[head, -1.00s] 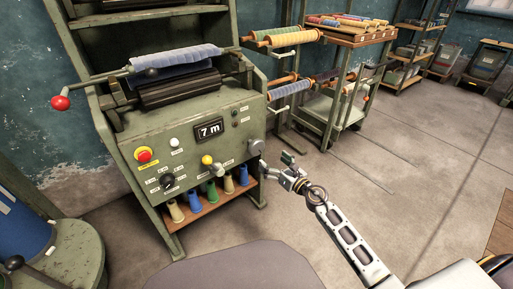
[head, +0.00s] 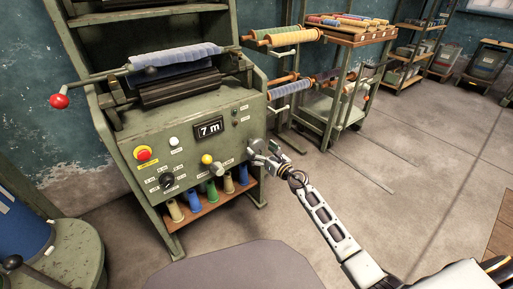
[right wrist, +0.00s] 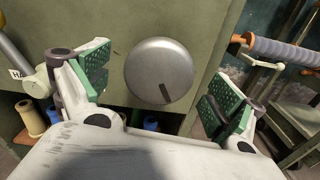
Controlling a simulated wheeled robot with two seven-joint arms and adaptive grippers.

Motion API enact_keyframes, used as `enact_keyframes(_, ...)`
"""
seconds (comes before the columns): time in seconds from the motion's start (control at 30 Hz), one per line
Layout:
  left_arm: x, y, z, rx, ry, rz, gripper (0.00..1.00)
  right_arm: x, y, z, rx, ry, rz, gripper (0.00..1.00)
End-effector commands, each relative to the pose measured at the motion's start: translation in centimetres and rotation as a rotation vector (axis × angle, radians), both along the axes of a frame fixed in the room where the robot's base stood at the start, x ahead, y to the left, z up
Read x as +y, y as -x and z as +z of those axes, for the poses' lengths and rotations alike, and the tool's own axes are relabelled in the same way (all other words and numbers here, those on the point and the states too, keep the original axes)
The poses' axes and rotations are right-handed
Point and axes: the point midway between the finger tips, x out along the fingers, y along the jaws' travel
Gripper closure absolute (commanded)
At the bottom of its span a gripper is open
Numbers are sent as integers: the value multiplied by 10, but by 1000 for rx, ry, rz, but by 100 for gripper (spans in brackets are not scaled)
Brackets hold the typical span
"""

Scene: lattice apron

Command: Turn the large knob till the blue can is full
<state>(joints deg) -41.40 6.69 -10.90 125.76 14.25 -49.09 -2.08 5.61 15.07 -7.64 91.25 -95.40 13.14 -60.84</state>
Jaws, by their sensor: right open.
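The large knob (right wrist: 160,72) is a round silver-grey disc with a dark mark near its lower edge, on the front of the green machine (head: 190,138). My right gripper (head: 261,154) is at the right end of that panel and hides most of the knob in the head view. In the right wrist view its green-padded fingers (right wrist: 158,88) are open, one on each side of the knob, with gaps between. A blue can-like vessel (head: 22,232) stands at the far left, cut off by the frame; its fill cannot be seen. My left gripper is not in view.
The panel carries a display (head: 209,129) reading 7 m, a red button (head: 143,153), a yellow-knobbed lever (head: 207,159) and a black dial (head: 167,180). Several coloured cones stand on the shelf below.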

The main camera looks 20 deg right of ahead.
Motion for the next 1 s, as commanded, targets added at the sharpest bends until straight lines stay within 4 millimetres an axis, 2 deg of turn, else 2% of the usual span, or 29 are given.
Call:
enact_keyframes(0.33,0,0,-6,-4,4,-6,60,8,-23,0,-2,0,0,6)
enact_keyframes(0.8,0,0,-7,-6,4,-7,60,10,-27,0,-1,0,0,6)
enact_keyframes(1.0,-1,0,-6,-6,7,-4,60,10,-27,0,-1,0,0,32)
